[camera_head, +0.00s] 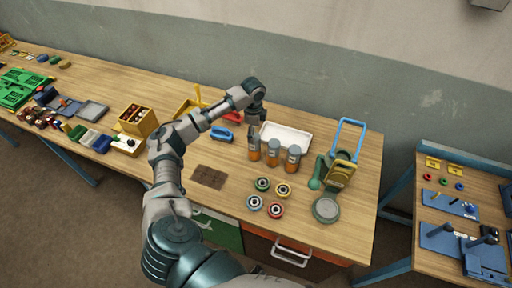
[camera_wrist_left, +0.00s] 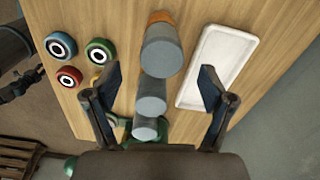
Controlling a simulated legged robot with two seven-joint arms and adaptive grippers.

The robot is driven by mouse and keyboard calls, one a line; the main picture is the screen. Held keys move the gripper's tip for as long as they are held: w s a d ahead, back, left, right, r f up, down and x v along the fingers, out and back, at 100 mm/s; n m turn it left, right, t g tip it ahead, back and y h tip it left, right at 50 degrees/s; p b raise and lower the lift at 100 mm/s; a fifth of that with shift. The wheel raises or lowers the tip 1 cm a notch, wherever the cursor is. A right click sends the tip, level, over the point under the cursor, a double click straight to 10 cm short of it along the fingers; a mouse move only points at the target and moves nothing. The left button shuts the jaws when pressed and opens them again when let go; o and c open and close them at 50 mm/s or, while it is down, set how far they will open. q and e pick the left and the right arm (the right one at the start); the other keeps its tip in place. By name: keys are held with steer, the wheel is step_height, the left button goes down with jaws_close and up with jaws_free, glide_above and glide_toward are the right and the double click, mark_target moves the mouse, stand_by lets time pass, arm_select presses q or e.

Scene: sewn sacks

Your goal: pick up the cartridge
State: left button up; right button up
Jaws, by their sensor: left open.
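Several upright cartridges with grey tops and orange lower bodies stand in a short row on the wooden table: one at the left (camera_head: 254,146), one in the middle (camera_head: 273,154) and one at the right (camera_head: 292,159). In the left wrist view their grey tops line up between my fingers, the nearest-looking one (camera_wrist_left: 161,52) showing orange at its far end. My left gripper (camera_head: 256,112) hangs above and behind the left cartridge. Its two dark fingers (camera_wrist_left: 158,78) are spread wide, with nothing held between them. My right gripper is not in view.
A white tray (camera_head: 287,134) lies close behind the cartridges. Several coloured rings (camera_head: 276,209) lie in front. A blue-handled object (camera_head: 221,134) and brown mat (camera_head: 209,177) lie left.

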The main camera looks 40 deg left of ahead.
mark_target(254, 145)
arm_select(q)
steer(key=f, duration=0.3)
steer(key=a+f, duration=0.1)
steer(key=f, duration=0.1)
steer(key=shift+w+a, duration=0.1)
steer(key=shift+w, duration=0.15)
steer(key=shift+d+f+p, duration=0.2)
steer(key=shift+d+f, duration=0.1)
steer(key=shift+f, duration=0.4)
steer(key=shift+d+f+p, duration=0.2)
steer(key=shift+d+f, duration=0.05)
steer(key=shift+f, duration=0.5)
steer(key=shift+d+f+p, duration=0.2)
steer(key=shift+d+f, duration=0.1)
steer(key=shift+f, duration=0.4)
steer(key=shift+s+a+f, duration=0.1)
steer(key=shift+a, duration=0.3)
steer(key=c, duration=1.4)
steer(key=shift+d, duration=0.1)
steer(key=shift+c, duration=0.2)
